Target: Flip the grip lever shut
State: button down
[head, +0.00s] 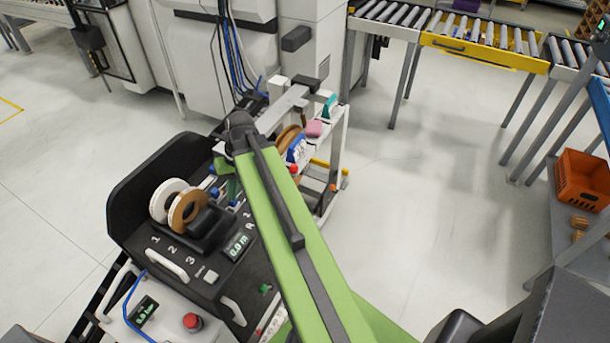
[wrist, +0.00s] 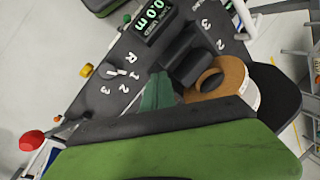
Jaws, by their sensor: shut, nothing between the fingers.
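The grip lever cannot be clearly made out in either view. A red knob on a dark stem (wrist: 30,140) shows at the left edge of the wrist view; I cannot tell whether it is the lever. The black banding machine panel (head: 215,265) carries a selector knob (wrist: 115,73) marked R, 2 and 3. My green arm crosses the middle of the head view and covers the panel's right side. A green part also fills the bottom of the wrist view. My fingertips cannot be made out in either view.
White and brown tape rolls (head: 187,208) stand on the machine's left. A red button (head: 192,321) is on the front box. A white rack (head: 333,165) with small coloured items is behind my arm. Floor to the right is open up to an orange crate (head: 583,180).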

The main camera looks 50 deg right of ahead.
jog(key=s+d+r+m+t+b, duration=0.1)
jog(key=s+d+m+t, duration=0.1)
jog(key=s+d, duration=0.4)
jog(key=s+d+r+m+t+y+b, duration=0.1)
jog(key=s+d+m+t, duration=0.2)
jog(key=d, duration=1.1)
jog(key=s+d+m+t+b, duration=0.1)
jog(key=s+d+m+t, duration=0.1)
jog(key=s+d, duration=0.8)
jog(key=shift+d+r+m+t+b, duration=0.15)
jog(key=shift+r+m+t+b, duration=0.15)
jog(key=shift+r+m+t, duration=0.1)
jog(key=shift+w, duration=0.1)
jog(key=w+a+f+b, duration=0.5)
jog(key=w, duration=0.5)
jog(key=shift+f+b, duration=0.4)
jog(key=shift+a, duration=0.1)
